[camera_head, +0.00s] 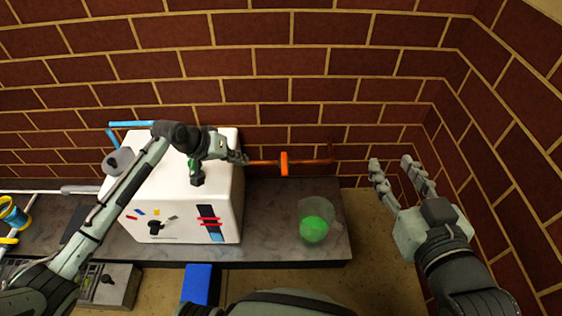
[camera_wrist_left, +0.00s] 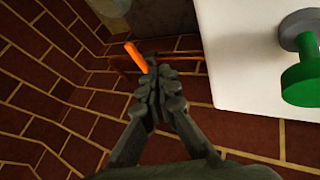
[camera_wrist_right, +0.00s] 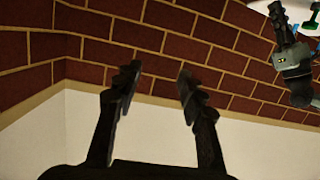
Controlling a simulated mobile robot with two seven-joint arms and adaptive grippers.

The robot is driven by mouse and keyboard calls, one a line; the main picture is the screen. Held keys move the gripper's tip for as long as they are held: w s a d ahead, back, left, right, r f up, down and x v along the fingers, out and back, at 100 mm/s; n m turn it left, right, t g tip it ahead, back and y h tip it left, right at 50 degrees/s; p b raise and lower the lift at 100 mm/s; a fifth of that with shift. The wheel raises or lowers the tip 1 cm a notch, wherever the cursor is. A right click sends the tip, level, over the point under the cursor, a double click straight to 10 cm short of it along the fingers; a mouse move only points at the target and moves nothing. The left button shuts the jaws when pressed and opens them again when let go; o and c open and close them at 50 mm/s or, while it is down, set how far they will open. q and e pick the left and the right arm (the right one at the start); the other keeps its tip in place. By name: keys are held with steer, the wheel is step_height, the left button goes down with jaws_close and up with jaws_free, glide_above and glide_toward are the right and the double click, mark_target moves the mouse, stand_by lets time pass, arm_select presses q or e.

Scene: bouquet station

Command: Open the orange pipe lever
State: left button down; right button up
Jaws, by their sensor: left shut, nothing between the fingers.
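The orange pipe lever (camera_head: 284,163) stands upright on a thin orange-brown pipe (camera_head: 318,162) that runs along the brick wall, right of the white box. In the left wrist view the lever (camera_wrist_left: 134,55) shows just beyond my fingertips. My left gripper (camera_head: 243,159) is shut and empty, with its tips at the left of the lever, over the pipe. It also shows shut in the left wrist view (camera_wrist_left: 158,66). I cannot tell whether the tips touch the pipe or the lever. My right gripper (camera_head: 391,165) is open and empty, away to the right near the wall corner.
A white box (camera_head: 222,185) with a black knob and coloured marks stands on the grey counter (camera_head: 270,210) under my left arm. A clear bowl with a green ball (camera_head: 314,229) sits at the counter's right end. A blue block (camera_head: 198,284) is in front. Brick walls close off the back and right.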

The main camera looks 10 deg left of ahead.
mark_target(284, 165)
arm_select(q)
steer(key=shift+a, duration=0.1)
arm_select(e)
steer(key=shift+s, duration=0.1)
steer(key=shift+a+r, duration=0.1)
arm_select(q)
steer(key=w+d+f+b, duration=0.3)
steer(key=w+d+f, duration=0.2)
steer(key=d+f, duration=0.3)
steer(key=shift+w, duration=0.15)
arm_select(e)
steer(key=s+a+r+t+y, duration=0.1)
steer(key=a+r+t, duration=0.1)
steer(key=r, duration=0.4)
steer(key=s+a+r+t+y, duration=0.1)
steer(key=r+t+y, duration=0.1)
steer(key=r+t, duration=0.3)
steer(key=shift+s+a+r+t+y, duration=0.15)
steer(key=shift+a+r+t+y, duration=0.2)
steer(key=shift+r, duration=0.8)
